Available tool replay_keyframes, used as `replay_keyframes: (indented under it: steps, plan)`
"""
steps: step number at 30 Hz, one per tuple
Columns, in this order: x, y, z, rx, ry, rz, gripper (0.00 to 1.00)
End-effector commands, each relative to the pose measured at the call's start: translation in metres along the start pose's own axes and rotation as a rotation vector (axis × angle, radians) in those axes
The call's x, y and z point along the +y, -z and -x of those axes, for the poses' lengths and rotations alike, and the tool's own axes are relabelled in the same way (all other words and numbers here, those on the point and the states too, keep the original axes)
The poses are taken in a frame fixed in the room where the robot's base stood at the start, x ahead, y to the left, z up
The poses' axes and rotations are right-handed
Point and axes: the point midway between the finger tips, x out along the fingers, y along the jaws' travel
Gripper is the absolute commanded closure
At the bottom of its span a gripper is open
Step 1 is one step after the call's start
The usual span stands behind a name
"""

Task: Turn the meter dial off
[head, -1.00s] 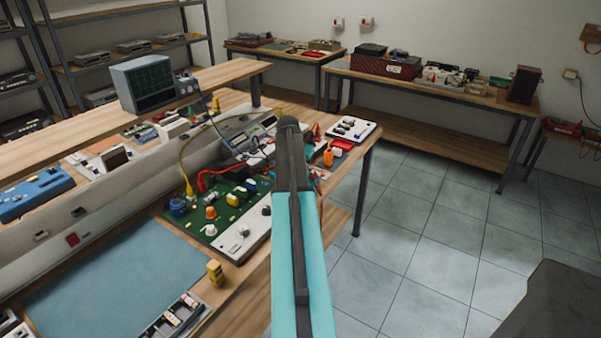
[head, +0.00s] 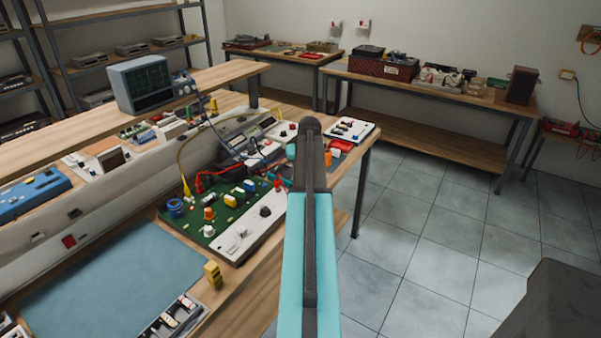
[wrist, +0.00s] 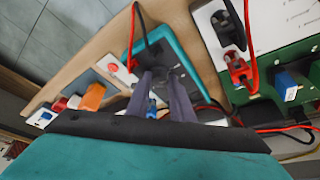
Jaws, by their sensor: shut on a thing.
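The meter (wrist: 184,46) has a teal case and a dark face and lies on the wooden bench in the wrist view. A red and a black lead plug in near its far end. My gripper (wrist: 163,74) reaches down onto its face, with the two dark fingers shut on the dial. The fingers hide most of the dial, so its pointer and setting cannot be read. In the head view, my teal and dark arm covers the gripper and nearly all of the meter.
A green circuit board (head: 219,207) with a white panel (head: 240,240) lies beside the meter. Red and black leads run close to the fingers. Orange (wrist: 93,96) and red parts lie on the other side. The bench edge drops to open tiled floor (head: 420,230).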

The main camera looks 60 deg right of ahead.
Motion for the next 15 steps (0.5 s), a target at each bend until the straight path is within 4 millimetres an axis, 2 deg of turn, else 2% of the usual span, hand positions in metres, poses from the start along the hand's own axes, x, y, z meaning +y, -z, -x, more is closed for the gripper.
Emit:
replay_keyframes:
  steps: [6, 15]
  plan:
    - [0.0023, 0.0007, 0.0001, 0.000, 0.038, 0.095, 1.00]
    - [0.0019, 0.0006, 0.0003, 0.000, 0.061, 0.150, 1.00]
